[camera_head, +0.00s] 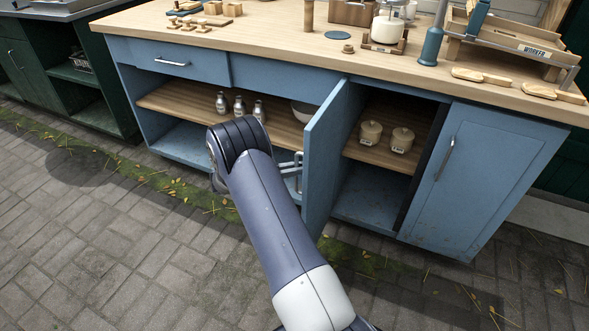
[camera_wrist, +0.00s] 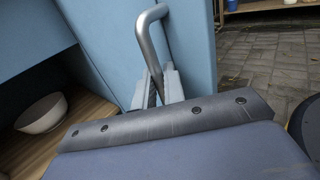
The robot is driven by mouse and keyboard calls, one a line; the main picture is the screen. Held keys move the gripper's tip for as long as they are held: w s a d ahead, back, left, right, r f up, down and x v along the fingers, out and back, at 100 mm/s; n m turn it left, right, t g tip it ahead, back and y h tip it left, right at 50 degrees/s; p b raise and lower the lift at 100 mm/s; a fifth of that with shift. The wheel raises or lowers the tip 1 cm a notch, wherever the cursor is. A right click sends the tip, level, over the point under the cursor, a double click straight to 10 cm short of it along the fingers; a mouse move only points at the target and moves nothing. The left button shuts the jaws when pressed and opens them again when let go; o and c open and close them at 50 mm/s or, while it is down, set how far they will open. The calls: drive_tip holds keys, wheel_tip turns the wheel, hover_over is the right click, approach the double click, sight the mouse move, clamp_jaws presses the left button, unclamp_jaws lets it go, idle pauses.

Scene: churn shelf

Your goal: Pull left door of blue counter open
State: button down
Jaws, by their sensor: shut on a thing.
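The blue counter (camera_head: 290,75) has a pale wooden top. Its left door (camera_head: 330,150) stands swung out, well away from the counter front, and the compartment behind it is exposed. In the wrist view the door (camera_wrist: 190,50) shows as a blue panel with a curved metal handle (camera_wrist: 149,36). My gripper (camera_wrist: 158,88) is shut on the lower part of this handle. In the head view my arm hides most of the gripper, and part of the handle (camera_head: 290,165) shows beside it. The right door (camera_head: 480,170) is closed, with its own metal handle.
Two lidded jars (camera_head: 371,133) stand on the shelf behind the open door. Several metal bottles (camera_head: 240,106) and a white bowl (camera_head: 304,111) sit on the open shelf to the left. The paved floor (camera_head: 120,250) in front is clear. A dark green cabinet (camera_head: 75,80) stands at left.

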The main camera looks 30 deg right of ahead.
drive_tip(key=shift+w+d+r, duration=0.15)
drive_tip(key=shift+d, duration=0.15)
drive_tip(key=c, duration=1.5)
unclamp_jaws()
drive_tip(key=shift+d, duration=0.2)
drive_tip(key=shift+a, duration=0.25)
drive_tip(key=p+v, duration=0.1)
drive_tip(key=v, duration=0.9)
drive_tip(key=shift+a+f, duration=0.2)
drive_tip(key=shift+a, duration=0.15)
